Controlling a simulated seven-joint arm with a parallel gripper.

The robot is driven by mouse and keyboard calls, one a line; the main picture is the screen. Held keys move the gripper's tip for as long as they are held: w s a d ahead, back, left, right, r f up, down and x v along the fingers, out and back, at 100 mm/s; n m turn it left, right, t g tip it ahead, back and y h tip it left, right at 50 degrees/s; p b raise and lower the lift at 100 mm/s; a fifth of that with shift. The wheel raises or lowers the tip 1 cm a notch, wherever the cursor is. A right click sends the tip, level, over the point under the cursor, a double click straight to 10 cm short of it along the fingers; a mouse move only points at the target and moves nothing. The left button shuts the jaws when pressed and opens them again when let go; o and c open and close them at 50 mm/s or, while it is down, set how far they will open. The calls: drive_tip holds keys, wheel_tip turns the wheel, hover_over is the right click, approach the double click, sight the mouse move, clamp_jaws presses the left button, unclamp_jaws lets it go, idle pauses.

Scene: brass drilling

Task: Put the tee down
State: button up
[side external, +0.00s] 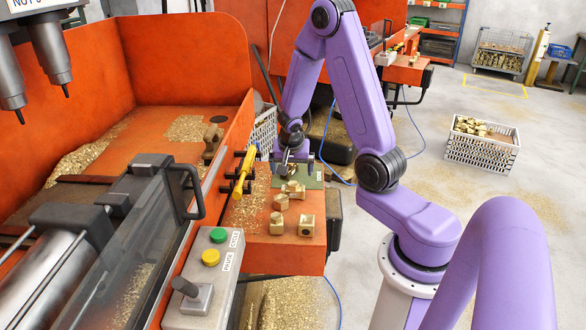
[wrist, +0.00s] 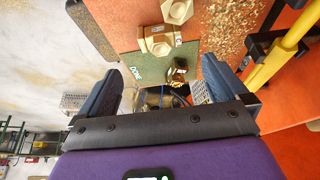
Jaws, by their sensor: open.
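My gripper (wrist: 163,78) is open, with its two dark fingers spread wide apart in the wrist view. A dark, shiny brass fitting (wrist: 177,72), likely the tee, sits at the edge of the green mat (wrist: 128,66), between the finger directions. I see no finger touching it. The mat bears a white label, and it also shows in the side view (side external: 316,183). There my gripper (side external: 291,168) is low over the mat's left part, and its fingertips are hard to make out.
Several brass fittings (side external: 305,225) stand on the orange shelf in front of the mat. Brass chips lie on the shelf. A white crate of fittings (side external: 482,150) is on the floor at right.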

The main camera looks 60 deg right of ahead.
drive_tip(key=w+a+r+n+t+y, duration=0.2)
drive_tip(key=w+a+n, duration=0.1)
drive_tip(key=a, duration=0.3)
drive_tip(key=w+a+r+n+t+y, duration=0.1)
drive_tip(key=w+a+r+n+y, duration=0.15)
drive_tip(key=a, duration=0.35)
drive_tip(key=s+a+r+n+y, duration=0.2)
drive_tip(key=s+a+n, duration=0.1)
drive_tip(key=a, duration=0.4)
drive_tip(key=s+a+r+n+y, duration=0.2)
drive_tip(key=s+a+n, duration=0.15)
drive_tip(key=a, duration=0.35)
drive_tip(key=s+r+n+g+h, duration=0.1)
drive_tip(key=s+n+g+h, duration=0.1)
drive_tip(key=s+n, duration=0.4)
drive_tip(key=s+r+n+g+h, duration=0.1)
drive_tip(key=s+n, duration=0.5)
drive_tip(key=s, duration=1)
drive_tip(key=shift+r+n+g+h, duration=0.4)
drive_tip(key=shift+r+g, duration=0.35)
drive_tip(key=shift+g, duration=0.35)
drive_tip(key=shift+s+d+r, duration=0.1)
drive_tip(key=shift+s+d, duration=0.05)
drive_tip(key=shift+d, duration=0.15)
drive_tip(key=shift+c, duration=0.3)
drive_tip(key=shift+d+n, duration=0.25)
drive_tip(key=shift+n, duration=0.05)
drive_tip(key=c, duration=0.6)
